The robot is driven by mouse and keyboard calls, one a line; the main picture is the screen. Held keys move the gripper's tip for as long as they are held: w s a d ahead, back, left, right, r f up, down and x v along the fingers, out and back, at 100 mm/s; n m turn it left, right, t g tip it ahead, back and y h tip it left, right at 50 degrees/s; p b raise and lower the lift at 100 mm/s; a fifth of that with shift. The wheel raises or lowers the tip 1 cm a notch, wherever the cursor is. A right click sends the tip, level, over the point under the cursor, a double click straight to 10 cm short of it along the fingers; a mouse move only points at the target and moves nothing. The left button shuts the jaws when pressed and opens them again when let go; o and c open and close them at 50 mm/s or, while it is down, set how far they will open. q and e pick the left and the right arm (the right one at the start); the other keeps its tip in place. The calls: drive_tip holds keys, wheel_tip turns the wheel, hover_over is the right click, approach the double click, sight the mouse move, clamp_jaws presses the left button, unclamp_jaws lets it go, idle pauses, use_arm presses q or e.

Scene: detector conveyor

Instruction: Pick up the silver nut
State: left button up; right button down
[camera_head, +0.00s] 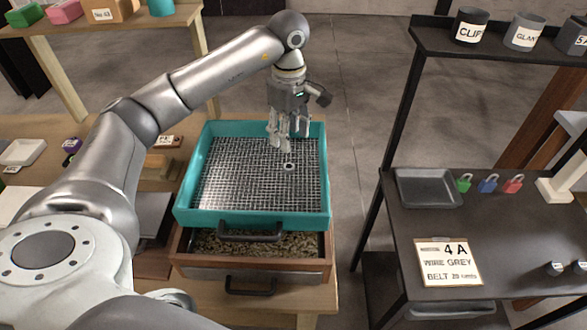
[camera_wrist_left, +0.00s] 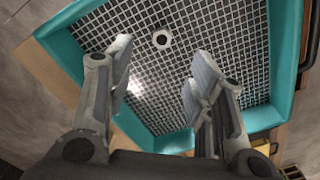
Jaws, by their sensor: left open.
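The silver nut (camera_head: 289,166) lies on the wire mesh of the teal sieve tray (camera_head: 251,219), right of the mesh's middle. It also shows in the left wrist view as a small light ring with a dark hole (camera_wrist_left: 162,39), beyond the fingertips and between their lines. My left gripper (camera_head: 281,146) points down over the mesh, just behind and slightly left of the nut in the head view. In the left wrist view its two fingers (camera_wrist_left: 157,78) are apart with nothing between them. My right gripper is not in view.
The tray sits on a wooden drawer box (camera_head: 186,264) holding loose grainy material. A dark shelf on the right carries a grey tray (camera_head: 427,188), padlocks (camera_head: 488,184) and a sign card (camera_head: 447,262). The tray's teal walls surround the mesh, which is otherwise bare.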

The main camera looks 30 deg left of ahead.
use_arm(q)
drive_tip(key=p, duration=0.1)
hover_over(289, 166)
drive_tip(key=f, duration=0.4)
drive_tip(key=shift+s, duration=0.3)
drive_tip(key=f+p, duration=0.1)
drive_tip(key=f, duration=0.1)
drive_tip(key=f+p, duration=0.2)
drive_tip(key=f, duration=0.1)
drive_tip(key=shift+w+d, duration=0.1)
drive_tip(key=shift+w, duration=0.1)
drive_tip(key=shift+f, duration=0.35)
drive_tip(key=c, duration=1)
drive_tip(key=shift+c, duration=0.3)
